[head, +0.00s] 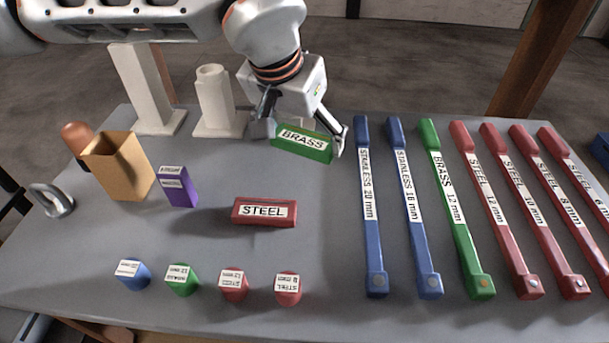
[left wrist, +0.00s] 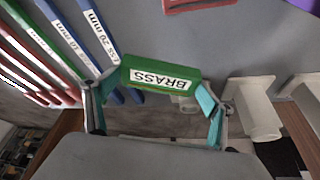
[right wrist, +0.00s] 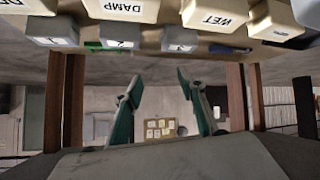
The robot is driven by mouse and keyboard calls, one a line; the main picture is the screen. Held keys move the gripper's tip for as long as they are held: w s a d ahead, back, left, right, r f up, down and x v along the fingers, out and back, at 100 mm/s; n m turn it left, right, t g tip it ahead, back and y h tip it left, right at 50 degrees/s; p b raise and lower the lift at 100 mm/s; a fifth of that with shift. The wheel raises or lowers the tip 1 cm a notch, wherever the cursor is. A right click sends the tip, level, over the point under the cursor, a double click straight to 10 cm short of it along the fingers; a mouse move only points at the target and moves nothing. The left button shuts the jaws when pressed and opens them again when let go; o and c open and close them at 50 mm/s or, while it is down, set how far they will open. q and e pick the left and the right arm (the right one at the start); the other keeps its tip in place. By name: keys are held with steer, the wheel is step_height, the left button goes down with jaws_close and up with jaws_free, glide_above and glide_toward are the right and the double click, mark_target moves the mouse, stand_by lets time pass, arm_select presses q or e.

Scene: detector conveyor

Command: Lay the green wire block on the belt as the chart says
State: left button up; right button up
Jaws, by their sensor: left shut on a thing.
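The green block (head: 302,147), labelled BRASS, is between the fingers of my left gripper (head: 304,137) over the back middle of the grey table. In the left wrist view the green block (left wrist: 160,74) spans the gap between the fingertips, label facing the camera. My left gripper is shut on it. I cannot tell for sure whether it touches the table. My right gripper (right wrist: 155,95) shows only in the right wrist view, fingers apart with nothing between them. I cannot make out a belt or a chart.
A red STEEL block (head: 264,212) lies mid-table. Several coloured bars (head: 455,220) fill the right side. A purple block (head: 178,187), tan box (head: 118,165) and metal ring (head: 51,201) are left. Several small labelled cylinders (head: 181,280) stand in front. A white post (head: 214,105) stands behind.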

arm_select(q)
step_height(320, 180, down, 10)
steer(key=shift+f+b, duration=0.2)
steer(key=shift+b, duration=0.35)
steer(key=shift+f, duration=0.15)
steer(key=o, duration=1.2)
